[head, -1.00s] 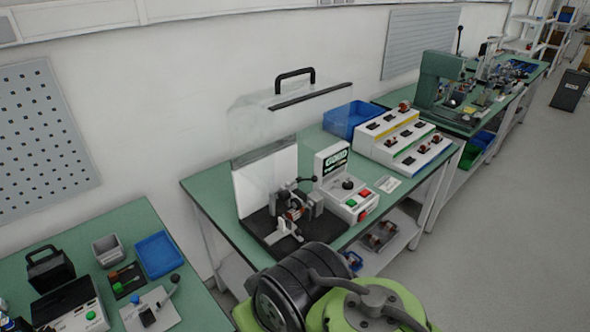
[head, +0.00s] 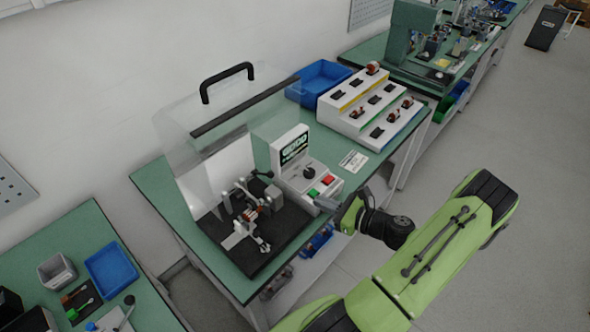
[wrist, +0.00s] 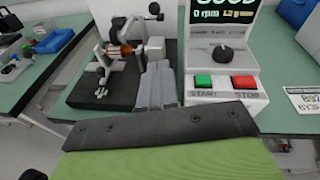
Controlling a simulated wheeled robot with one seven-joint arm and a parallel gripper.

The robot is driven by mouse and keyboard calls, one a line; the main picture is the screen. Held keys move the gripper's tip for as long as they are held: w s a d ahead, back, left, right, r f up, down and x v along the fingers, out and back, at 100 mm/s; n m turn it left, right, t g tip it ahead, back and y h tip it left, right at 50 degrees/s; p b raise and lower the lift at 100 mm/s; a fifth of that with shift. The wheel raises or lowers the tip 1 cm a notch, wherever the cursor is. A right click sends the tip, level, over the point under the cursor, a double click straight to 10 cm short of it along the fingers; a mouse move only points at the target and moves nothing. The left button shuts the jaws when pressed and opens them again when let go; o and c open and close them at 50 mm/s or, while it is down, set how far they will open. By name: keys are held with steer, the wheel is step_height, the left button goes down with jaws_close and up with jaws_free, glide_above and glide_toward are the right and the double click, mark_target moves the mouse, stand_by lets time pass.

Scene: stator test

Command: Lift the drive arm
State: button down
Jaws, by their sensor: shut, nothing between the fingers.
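The drive arm (head: 264,174), which I take to be the thin lever with a black ball knob, stands at the back of the stator test fixture (head: 246,213). Its knob shows in the wrist view (wrist: 154,9) at the top. A copper-coloured part (wrist: 121,50) sits in the fixture on the black base. My gripper (head: 326,204) is right of the fixture, in front of the control box, apart from the drive arm. In the wrist view its grey fingers (wrist: 157,85) are together and empty. They hide part of the base's right side.
A transparent cover (head: 190,135) with a black handle rises behind and left of the fixture. The control box (head: 300,170) has a dial, a green START button (wrist: 202,82) and a red STOP button (wrist: 247,82). A blue bin (head: 318,82) and stepped rack (head: 372,105) stand behind.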

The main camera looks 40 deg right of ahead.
steer(key=r+x, duration=0.2)
steer(key=x, duration=1.1)
steer(key=shift+w+a+r+p, duration=0.2)
steer(key=shift+a+r+p, duration=0.1)
steer(key=shift+r+p, duration=0.15)
